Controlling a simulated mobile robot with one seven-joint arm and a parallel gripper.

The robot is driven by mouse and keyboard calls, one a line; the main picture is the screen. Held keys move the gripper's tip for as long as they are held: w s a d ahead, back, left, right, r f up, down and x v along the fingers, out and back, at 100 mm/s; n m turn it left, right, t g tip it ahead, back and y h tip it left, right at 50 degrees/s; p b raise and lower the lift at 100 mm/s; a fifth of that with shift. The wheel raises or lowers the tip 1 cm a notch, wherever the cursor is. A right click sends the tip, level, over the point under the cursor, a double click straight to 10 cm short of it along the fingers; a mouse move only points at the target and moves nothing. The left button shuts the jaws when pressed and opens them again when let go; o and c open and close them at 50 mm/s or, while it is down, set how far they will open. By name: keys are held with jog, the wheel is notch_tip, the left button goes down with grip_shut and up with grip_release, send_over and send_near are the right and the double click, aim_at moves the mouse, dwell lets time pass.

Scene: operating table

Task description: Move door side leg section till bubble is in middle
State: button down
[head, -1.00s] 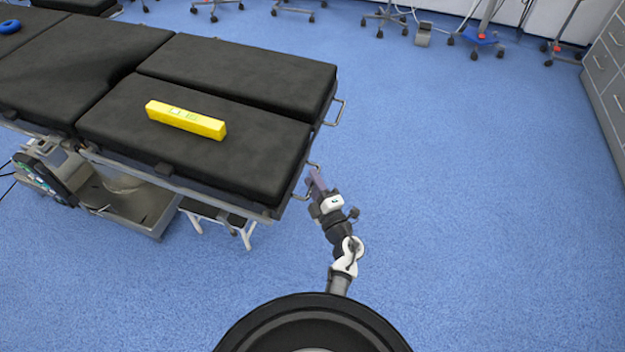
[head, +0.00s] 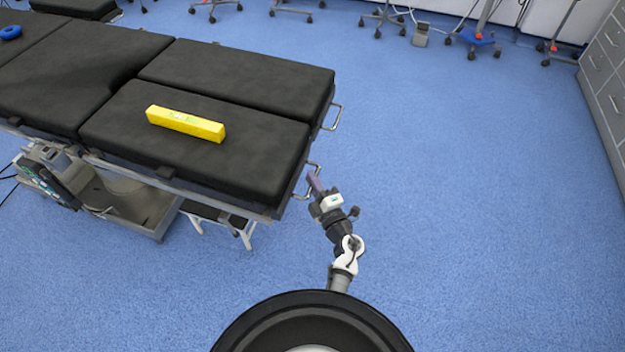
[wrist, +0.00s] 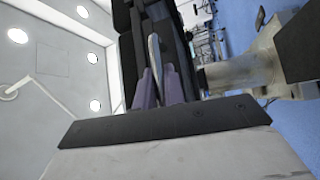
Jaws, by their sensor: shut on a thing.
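The near leg section (head: 205,155) is a black padded panel at the end of the operating table. A yellow spirit level (head: 185,124) lies lengthwise on it; its bubble is too small to read. A metal loop handle (head: 311,172) sticks out from the section's end. My gripper (head: 315,182) is at this handle, beyond the pad's end. In the wrist view, my gripper's purple fingers (wrist: 159,88) are shut on the handle's bar (wrist: 154,52). The far leg section (head: 240,75) lies beside the near one, with its own handle (head: 334,117).
Blue floor is free to the right of the table. The table's base (head: 125,200) and a small white stool (head: 225,222) stand under the near side. Grey drawers (head: 608,80) stand at the far right, and wheeled stands line the back.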

jog(key=shift+n+g, duration=0.3)
notch_tip(320, 180, up, 5)
jog(key=p, duration=0.4)
jog(key=shift+d+r, duration=0.1)
jog(key=shift+d, duration=0.05)
jog(key=c, duration=1.5)
grip_release()
jog(key=shift+f, duration=0.25)
